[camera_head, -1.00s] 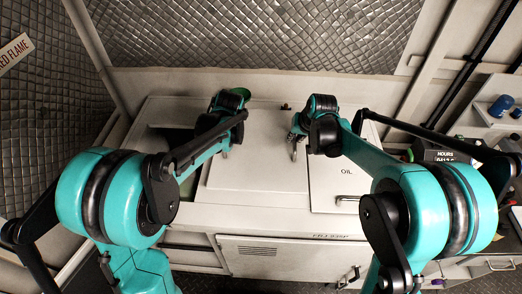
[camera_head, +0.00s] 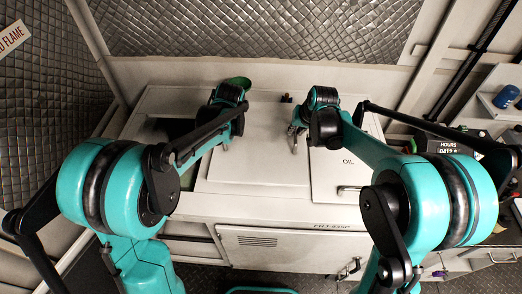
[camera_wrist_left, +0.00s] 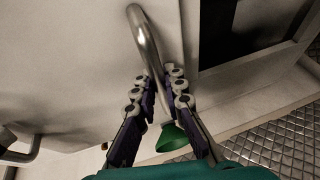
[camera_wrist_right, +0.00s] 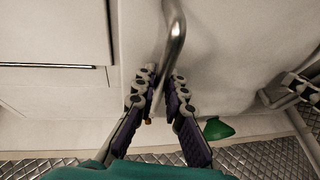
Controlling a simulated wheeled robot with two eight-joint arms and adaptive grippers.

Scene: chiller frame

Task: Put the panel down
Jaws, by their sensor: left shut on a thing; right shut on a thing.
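The panel (camera_head: 255,165) is a pale flat plate on or just above the top of the white cabinet, left of the lid marked OIL; any small gap beneath it is hard to tell. It has two metal bar handles. My left gripper (camera_head: 224,146) is shut on one handle, seen between its fingers in the left wrist view (camera_wrist_left: 148,50). My right gripper (camera_head: 293,130) is shut on the other handle, seen in the right wrist view (camera_wrist_right: 173,40). The panel's surface also shows in the left wrist view (camera_wrist_left: 70,60). A dark opening (camera_wrist_left: 262,50) shows beside the panel.
The OIL lid (camera_head: 335,178) with its own handle lies right of the panel. A green funnel-like thing (camera_wrist_left: 172,138) is at the back of the cabinet. A vented front door (camera_head: 265,245) is below. A quilted wall (camera_head: 260,30) stands behind, and a shelf with a blue item (camera_head: 506,97) at right.

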